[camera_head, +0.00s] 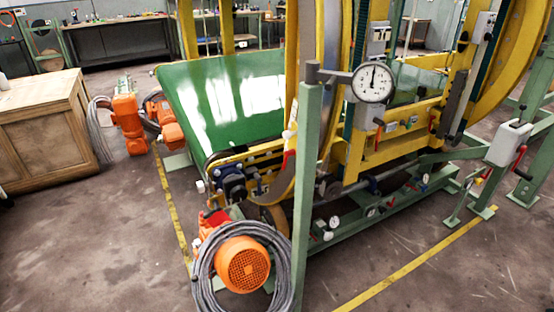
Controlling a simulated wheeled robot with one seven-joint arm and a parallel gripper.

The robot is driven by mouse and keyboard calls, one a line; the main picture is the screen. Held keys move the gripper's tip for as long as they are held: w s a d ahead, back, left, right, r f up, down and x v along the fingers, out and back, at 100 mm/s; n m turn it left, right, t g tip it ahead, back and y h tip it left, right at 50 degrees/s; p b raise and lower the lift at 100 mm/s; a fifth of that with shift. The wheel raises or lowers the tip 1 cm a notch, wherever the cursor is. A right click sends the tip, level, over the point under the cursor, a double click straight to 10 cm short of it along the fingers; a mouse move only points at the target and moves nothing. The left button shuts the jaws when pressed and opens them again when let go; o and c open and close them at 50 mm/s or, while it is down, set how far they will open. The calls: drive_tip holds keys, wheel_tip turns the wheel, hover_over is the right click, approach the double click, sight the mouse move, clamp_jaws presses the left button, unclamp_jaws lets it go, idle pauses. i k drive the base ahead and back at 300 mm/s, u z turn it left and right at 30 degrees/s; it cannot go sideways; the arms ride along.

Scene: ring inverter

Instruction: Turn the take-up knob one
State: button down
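No knob is labelled, and I cannot tell for certain which one is the take-up knob. A small pale knob (201,187) shows at the near corner of the green conveyor belt (225,100), beside a dark bearing block (233,184). Another round dark knob or fitting (327,187) shows low on the yellow machine frame, right of the green post (306,190). Small white-faced dials or knobs (334,222) line the low green rail. My gripper does not show in this view.
A round dial gauge (373,82) is fixed to the post. An orange motor (243,265) and a grey cable coil (205,285) stand at the front. A wooden crate (45,130) is at left. Floor is clear at front left and front right.

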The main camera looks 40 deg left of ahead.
sight(201, 186)
drive_tip(key=k, duration=1.05)
drive_tip(key=u, duration=1.65)
drive_tip(key=i, duration=2.25)
drive_tip(key=z, duration=0.1)
